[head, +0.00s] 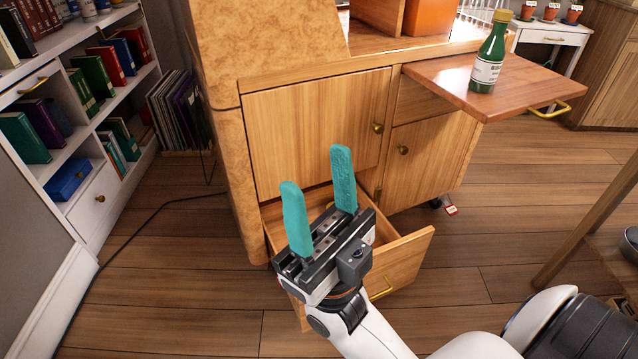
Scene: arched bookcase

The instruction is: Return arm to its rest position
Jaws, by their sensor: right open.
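My right gripper (319,194) is open, its two teal fingers apart with nothing between them. It hangs over the open lower drawer (402,262) of the wooden cabinet (318,125) and hides part of that drawer. My right arm comes in from the lower right. My left gripper does not show.
A green bottle (489,55) stands on the pulled-out wooden board (470,90) at the right. Two cabinet doors (425,160) look shut. A white bookcase (100,130) stands at the left. A table leg (585,232) is at the right. A black cable (140,232) lies on the floor.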

